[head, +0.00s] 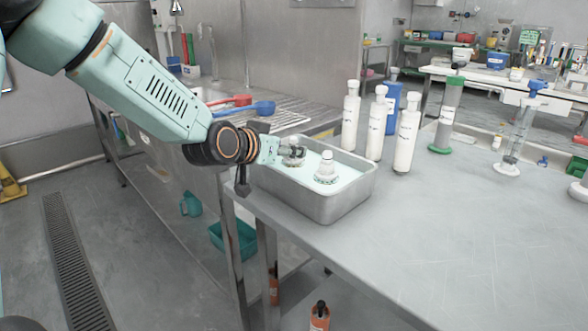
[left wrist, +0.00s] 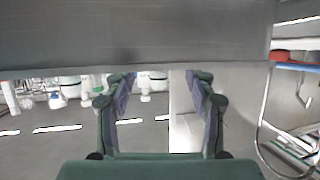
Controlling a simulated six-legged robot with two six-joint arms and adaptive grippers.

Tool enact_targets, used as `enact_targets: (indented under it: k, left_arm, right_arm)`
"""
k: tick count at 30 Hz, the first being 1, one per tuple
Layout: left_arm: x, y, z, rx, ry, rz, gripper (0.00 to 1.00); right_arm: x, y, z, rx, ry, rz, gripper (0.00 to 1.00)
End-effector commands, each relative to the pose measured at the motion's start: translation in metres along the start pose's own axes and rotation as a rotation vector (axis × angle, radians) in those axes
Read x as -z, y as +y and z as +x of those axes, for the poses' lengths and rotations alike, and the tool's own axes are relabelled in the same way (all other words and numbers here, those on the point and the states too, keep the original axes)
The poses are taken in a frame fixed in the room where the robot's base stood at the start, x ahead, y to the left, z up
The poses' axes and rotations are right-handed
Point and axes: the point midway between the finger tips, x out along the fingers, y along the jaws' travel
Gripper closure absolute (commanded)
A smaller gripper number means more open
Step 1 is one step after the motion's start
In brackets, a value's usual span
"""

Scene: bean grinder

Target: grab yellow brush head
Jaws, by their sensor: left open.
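A metal tray (head: 340,206) with pale green liquid stands at the table's near left corner. A white-topped piece (head: 326,168), perhaps a brush head, stands upright in it. A second similar piece (head: 293,161) is to its left, partly hidden by my left gripper (head: 296,151). No clear yellow shows on either piece, so I cannot tell which is the yellow brush head. My left gripper reaches in over the tray's left side. In the left wrist view its fingers (left wrist: 158,105) are apart with nothing clearly held between them. My right gripper is not in view.
Several white bottles (head: 375,125) stand just behind the tray. A green-based cylinder (head: 448,115) and a clear cylinder (head: 517,135) are farther right. A sink counter (head: 285,116) with red and blue utensils lies behind left. The table's right front is clear.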

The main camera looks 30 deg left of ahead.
Motion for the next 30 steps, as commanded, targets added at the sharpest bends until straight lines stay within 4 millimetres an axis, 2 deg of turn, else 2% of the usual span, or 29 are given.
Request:
enact_targets:
  k: [3,7,17,30]
  left_arm:
    - [-0.007,0.0,0.019,0.0,-0.001,0.007,0.44]
    - [-0.005,0.0,0.034,0.0,-0.001,0.006,0.44]
    - [-0.002,0.0,0.041,0.0,0.0,0.002,0.44]
    - [-0.002,0.0,0.041,0.0,0.0,0.001,0.81]
  right_arm:
    - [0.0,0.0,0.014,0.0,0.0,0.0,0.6]
    - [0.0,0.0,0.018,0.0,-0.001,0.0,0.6]
    - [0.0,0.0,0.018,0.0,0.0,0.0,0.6]
    - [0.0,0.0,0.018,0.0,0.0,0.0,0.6]
